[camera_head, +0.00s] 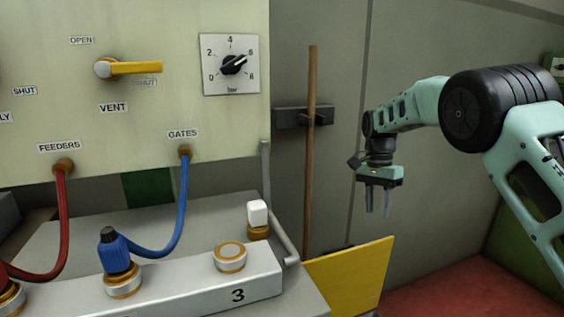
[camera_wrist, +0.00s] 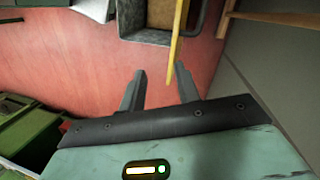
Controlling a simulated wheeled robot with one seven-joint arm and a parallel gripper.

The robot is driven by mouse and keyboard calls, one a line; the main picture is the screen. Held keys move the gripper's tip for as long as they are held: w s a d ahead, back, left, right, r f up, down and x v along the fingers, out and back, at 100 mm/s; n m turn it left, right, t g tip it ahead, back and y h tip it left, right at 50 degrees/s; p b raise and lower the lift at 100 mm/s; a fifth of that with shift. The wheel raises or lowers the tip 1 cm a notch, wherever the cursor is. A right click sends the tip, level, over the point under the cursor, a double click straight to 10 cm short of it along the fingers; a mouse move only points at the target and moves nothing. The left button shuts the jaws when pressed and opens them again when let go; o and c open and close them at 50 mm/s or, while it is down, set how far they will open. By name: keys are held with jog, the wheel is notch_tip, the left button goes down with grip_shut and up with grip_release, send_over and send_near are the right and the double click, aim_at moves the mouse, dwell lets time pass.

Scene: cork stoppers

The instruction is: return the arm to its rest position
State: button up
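My gripper (camera_head: 378,202) hangs at the end of my teal arm on the right side of the head view, fingers pointing down. It is in the air, to the right of the wooden pole and apart from the panel and bench. In the wrist view my gripper (camera_wrist: 160,80) shows two grey fingers spread apart with nothing between them. Beyond the fingertips lie the red floor (camera_wrist: 70,60) and the edge of a yellow board (camera_wrist: 177,30).
A control panel (camera_head: 120,185) with a yellow lever (camera_head: 135,68) and dial (camera_head: 233,64) stands left. Below it, a bench holds a blue plug (camera_head: 114,252), a white stopper (camera_head: 257,213) and a ringed port (camera_head: 230,257). A wooden pole (camera_head: 310,150) and yellow board (camera_head: 355,275) stand near my gripper.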

jog(key=s+d+n+t, duration=0.3)
jog(key=s+n, duration=0.2)
jog(key=s, duration=0.9)
jog(key=s+d+n+t, duration=0.2)
jog(key=s+d+n, duration=0.25)
jog(key=s, duration=1.05)
jog(key=s+a+r+n+g, duration=0.1)
jog(key=s+a+n, duration=0.4)
jog(key=a, duration=0.4)
jog(key=s+a+r+n+g, duration=0.1)
jog(key=s+a+n, duration=0.3)
jog(key=s+a, duration=0.5)
notch_tip(320, 180, up, 15)
jog(key=w+p, duration=0.1)
jog(key=p, duration=1.4)
jog(key=shift+a+r+y, duration=0.15)
jog(key=shift+a+y, duration=0.25)
jog(key=shift+a, duration=0.05)
jog(key=shift+m, duration=0.25)
jog(key=shift+a, duration=0.1)
